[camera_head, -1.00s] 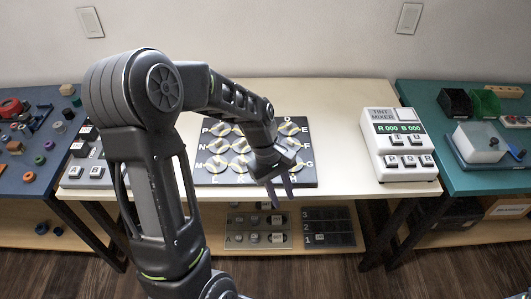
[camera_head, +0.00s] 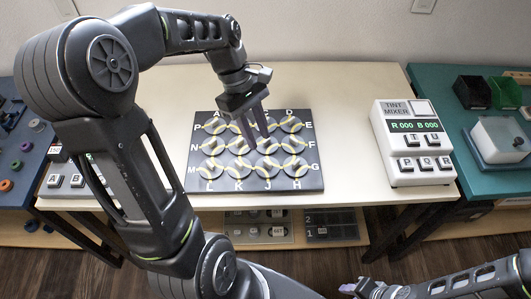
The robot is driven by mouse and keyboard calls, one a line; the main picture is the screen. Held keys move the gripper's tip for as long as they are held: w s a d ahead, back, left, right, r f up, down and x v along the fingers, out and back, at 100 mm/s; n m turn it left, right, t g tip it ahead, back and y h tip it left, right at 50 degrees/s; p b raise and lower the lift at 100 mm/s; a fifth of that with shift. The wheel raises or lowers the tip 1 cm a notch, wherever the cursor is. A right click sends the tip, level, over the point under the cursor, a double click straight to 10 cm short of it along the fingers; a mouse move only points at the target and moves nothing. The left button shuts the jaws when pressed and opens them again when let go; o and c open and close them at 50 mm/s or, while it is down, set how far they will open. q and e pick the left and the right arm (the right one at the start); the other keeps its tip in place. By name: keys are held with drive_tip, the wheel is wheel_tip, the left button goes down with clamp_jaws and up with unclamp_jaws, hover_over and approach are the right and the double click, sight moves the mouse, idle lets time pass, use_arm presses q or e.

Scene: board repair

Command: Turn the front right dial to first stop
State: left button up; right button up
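The black dial board (camera_head: 312,180) lies on the cream table, with several round grey dials crossed by yellow lines and white letters round the edge. The front right dial (camera_head: 294,167), by the letters G and H, shows uncovered. My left gripper (camera_head: 257,143) points down over the middle of the board, left of and behind that dial. Its two fingers are apart with nothing between them; whether the tips touch a dial I cannot tell. My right gripper (camera_head: 362,288) is low at the bottom edge, away from the board, and its opening is unclear.
A white tint mixer box (camera_head: 408,178) with buttons and a green display stands to the right. A keypad (camera_head: 70,180) is partly behind my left arm. A shelf with trays (camera_head: 333,225) is below. The table between board and mixer is clear.

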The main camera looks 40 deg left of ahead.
sight(267, 162)
use_arm(q)
drive_tip(key=shift+x, duration=4)
clamp_jaws()
